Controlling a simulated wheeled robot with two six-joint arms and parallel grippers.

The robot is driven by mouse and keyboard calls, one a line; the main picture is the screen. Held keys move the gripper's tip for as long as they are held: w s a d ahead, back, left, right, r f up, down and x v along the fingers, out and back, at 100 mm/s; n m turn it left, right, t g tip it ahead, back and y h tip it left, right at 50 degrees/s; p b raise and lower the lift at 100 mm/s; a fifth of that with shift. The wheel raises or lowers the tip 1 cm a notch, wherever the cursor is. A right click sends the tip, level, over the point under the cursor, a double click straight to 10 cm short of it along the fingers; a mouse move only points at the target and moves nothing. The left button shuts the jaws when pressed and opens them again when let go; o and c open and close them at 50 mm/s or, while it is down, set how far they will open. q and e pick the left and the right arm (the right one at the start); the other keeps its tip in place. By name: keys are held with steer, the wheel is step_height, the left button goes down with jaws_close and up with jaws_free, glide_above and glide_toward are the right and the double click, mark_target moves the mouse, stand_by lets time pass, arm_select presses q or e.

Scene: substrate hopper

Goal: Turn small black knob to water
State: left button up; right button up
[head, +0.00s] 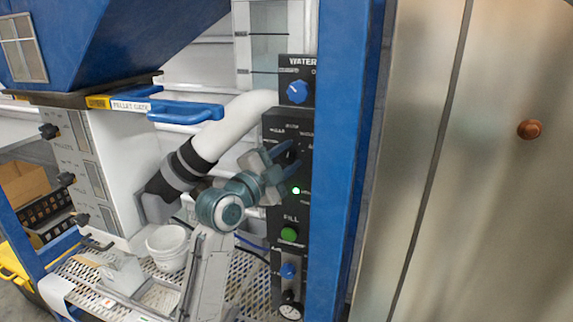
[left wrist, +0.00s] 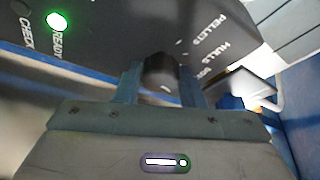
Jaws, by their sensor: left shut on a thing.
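The small black knob (head: 292,151) sits on the upper part of the black control panel (head: 285,209), partly covered by my gripper. My left gripper (head: 282,162) reaches it from the left, one finger on each side, and is shut on it. In the left wrist view the knob (left wrist: 161,74) shows between the two fingertips (left wrist: 160,84), with a small pale mark on its near edge. Labels that look like PELLETS and HULLS stand beside it, with a third too blurred to read. Exactly where the knob points is unclear. My right gripper is not in view.
A blue knob (head: 297,91) under a WATER label is above. A lit green READY lamp (head: 296,190), a green FILL button (head: 289,234) and a gauge (head: 290,310) are below. A blue post (head: 345,160) stands close right. White bowls (head: 168,245) stand lower left.

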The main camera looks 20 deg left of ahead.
arm_select(q)
steer(key=shift+m+g, duration=0.5)
steer(key=shift+m, duration=0.7)
steer(key=shift+m+g+b, duration=0.3)
steer(key=shift+m, duration=0.5)
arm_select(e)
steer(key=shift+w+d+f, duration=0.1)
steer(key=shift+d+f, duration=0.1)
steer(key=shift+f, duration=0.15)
arm_select(q)
steer(key=shift+m, duration=0.3)
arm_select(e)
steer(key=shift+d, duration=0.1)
arm_select(q)
steer(key=o, duration=1)
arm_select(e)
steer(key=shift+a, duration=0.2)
